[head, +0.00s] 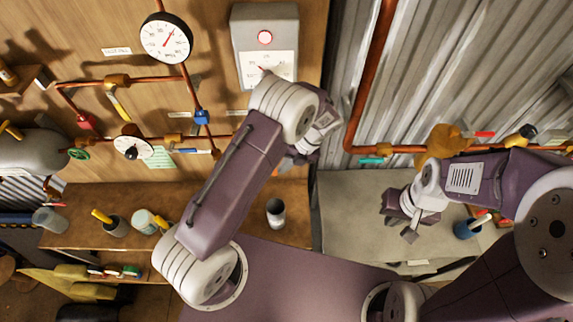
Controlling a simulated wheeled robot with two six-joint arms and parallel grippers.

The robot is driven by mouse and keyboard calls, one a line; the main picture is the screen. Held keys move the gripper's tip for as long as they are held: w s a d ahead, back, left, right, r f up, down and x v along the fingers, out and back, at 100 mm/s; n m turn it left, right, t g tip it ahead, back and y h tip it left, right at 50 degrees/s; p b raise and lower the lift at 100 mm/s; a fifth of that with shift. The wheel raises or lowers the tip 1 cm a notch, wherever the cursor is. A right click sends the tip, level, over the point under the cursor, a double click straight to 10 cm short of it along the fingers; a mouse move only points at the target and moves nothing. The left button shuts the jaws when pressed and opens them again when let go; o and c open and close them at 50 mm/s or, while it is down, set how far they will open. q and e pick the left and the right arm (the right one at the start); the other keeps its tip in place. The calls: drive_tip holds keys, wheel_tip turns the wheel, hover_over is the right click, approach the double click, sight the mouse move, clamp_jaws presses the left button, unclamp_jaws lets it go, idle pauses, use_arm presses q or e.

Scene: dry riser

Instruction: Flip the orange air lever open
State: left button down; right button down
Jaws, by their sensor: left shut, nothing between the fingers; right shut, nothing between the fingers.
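No lever is plainly orange, so I cannot tell for sure which one is the air lever. A yellow-orange lever (120,105) hangs slanted below a brass valve on the copper pipe at the upper left. A yellow-orange handle (12,131) sits above the grey tank at the far left. My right gripper (401,227) is shut and empty above the grey bench.
A metal cup (275,212) stands on the wooden bench; a blue cup (467,229) stands on the grey bench (350,215), whose left part is clear.

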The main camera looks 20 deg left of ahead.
use_arm(q)
drive_tip(key=s+d+r+b, duration=0.2)
drive_tip(key=d+r+b, duration=0.2)
drive_tip(key=d+r, duration=0.7)
drive_tip(key=shift+s+d+r, duration=0.15)
drive_tip(key=shift+s+r, duration=0.2)
drive_tip(key=shift+r, duration=0.3)
drive_tip(key=shift+b, duration=0.3)
drive_tip(key=s+a+f+n+t+h+b, duration=0.1)
drive_tip(key=s+a+f+n+b, duration=0.3)
drive_tip(key=n, duration=0.7)
drive_tip(key=s+a+f+n+h+b, duration=0.2)
drive_tip(key=s+a+f+n+b, duration=0.2)
drive_tip(key=f+n, duration=0.5)
drive_tip(key=s+a+f+n+t+h+b, duration=0.1)
drive_tip(key=a+f+n+b, duration=0.4)
drive_tip(key=n, duration=0.8)
drive_tip(key=s+a+f+h, duration=0.1)
drive_tip(key=s+a, duration=0.1)
drive_tip(key=shift+s+a+f+t, duration=0.25)
drive_tip(key=shift+s+a+t, duration=0.05)
drive_tip(key=shift+s+a, duration=0.1)
